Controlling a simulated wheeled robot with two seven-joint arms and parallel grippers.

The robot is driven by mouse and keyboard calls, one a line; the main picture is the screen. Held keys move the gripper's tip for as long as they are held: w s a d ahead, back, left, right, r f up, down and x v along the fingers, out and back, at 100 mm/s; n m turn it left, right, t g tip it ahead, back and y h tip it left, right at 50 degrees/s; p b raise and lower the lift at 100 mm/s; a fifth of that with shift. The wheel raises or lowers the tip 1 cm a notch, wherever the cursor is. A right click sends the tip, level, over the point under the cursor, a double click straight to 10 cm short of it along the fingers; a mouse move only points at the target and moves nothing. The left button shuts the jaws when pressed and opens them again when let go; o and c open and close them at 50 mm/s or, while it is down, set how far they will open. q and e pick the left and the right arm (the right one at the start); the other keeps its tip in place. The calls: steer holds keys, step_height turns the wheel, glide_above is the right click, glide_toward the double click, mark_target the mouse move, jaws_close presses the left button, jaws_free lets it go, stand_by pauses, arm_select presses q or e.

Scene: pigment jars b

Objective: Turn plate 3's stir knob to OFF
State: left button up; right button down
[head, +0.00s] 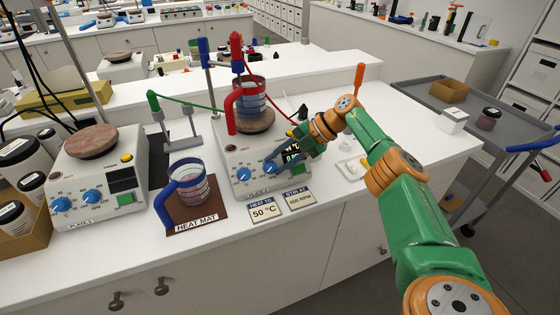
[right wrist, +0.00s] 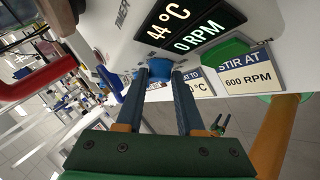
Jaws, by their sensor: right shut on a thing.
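The middle hot plate (head: 228,150) stands on the white bench; its number is too small to read. Its display (right wrist: 190,30) reads 44 °C and 0 RPM. Its left blue knob (head: 243,174) is free. My right gripper (head: 273,168) reaches its front panel from the right and is shut on the right-hand blue knob (right wrist: 160,69), below the display. The fingers hide most of that knob, so its pointer cannot be read. A green switch (right wrist: 226,53) sits beside the knob. My left gripper is not in view.
A beaker (head: 254,97) with a red holder stands on the round top of the middle plate. A blue-handled beaker (head: 193,188) sits on the heat mat (head: 212,216). Cards (head: 263,210) stand in front. Another hot plate (head: 128,178) is at left. A grey cart (head: 480,120) is at right.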

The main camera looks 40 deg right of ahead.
steer(key=shift+s+f, duration=0.15)
steer(key=shift+f, duration=0.1)
steer(key=c, duration=0.8)
jaws_free()
steer(key=shift+c, duration=0.2)
steer(key=o, duration=0.3)
steer(key=shift+w+a+r, duration=0.1)
steer(key=shift+w, duration=0.1)
steer(key=shift+s+d+r, duration=0.1)
steer(key=shift+d+r, duration=0.1)
steer(key=v, duration=0.6)
steer(key=shift+s+d+r+b, duration=0.1)
steer(key=shift+s+r+b, duration=0.1)
steer(key=shift+b, duration=0.1)
